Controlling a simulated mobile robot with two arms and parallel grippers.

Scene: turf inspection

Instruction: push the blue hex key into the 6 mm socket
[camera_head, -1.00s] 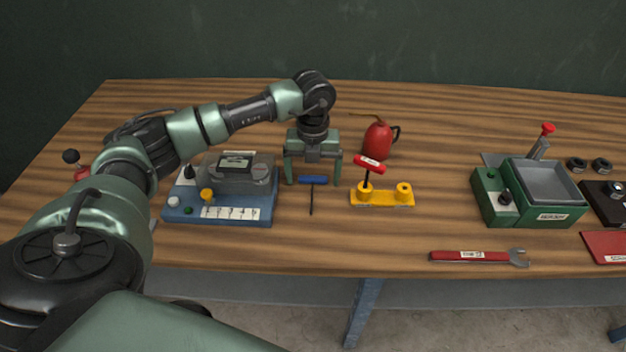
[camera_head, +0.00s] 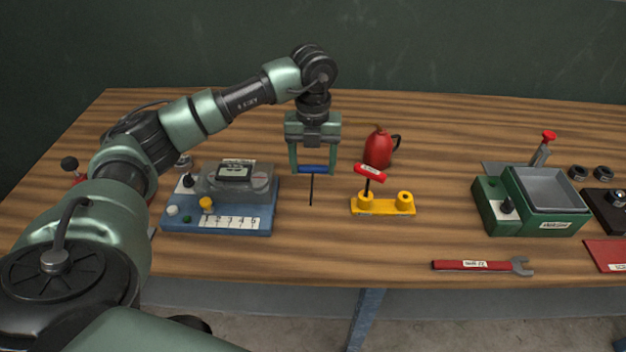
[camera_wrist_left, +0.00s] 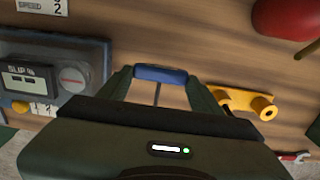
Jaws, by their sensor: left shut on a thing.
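The blue hex key (camera_head: 313,170) has a blue T-handle and a thin dark shaft pointing down. My left gripper (camera_head: 313,168) is shut on its handle and holds it upright, seemingly above the table. In the left wrist view the blue handle (camera_wrist_left: 160,74) spans between the two fingers. The yellow holder (camera_head: 385,207) stands to the right of the key and has two round sockets. A red-handled hex key (camera_head: 370,173) stands in its left socket; the right socket (camera_head: 405,197) is empty. Socket size marks are too small to read. My right gripper is not in view.
A blue instrument box (camera_head: 220,217) is left of the gripper. A red wrench (camera_head: 475,266) lies near the front edge. A green tray device (camera_head: 545,205) stands at the right. Bare table lies between holder and device.

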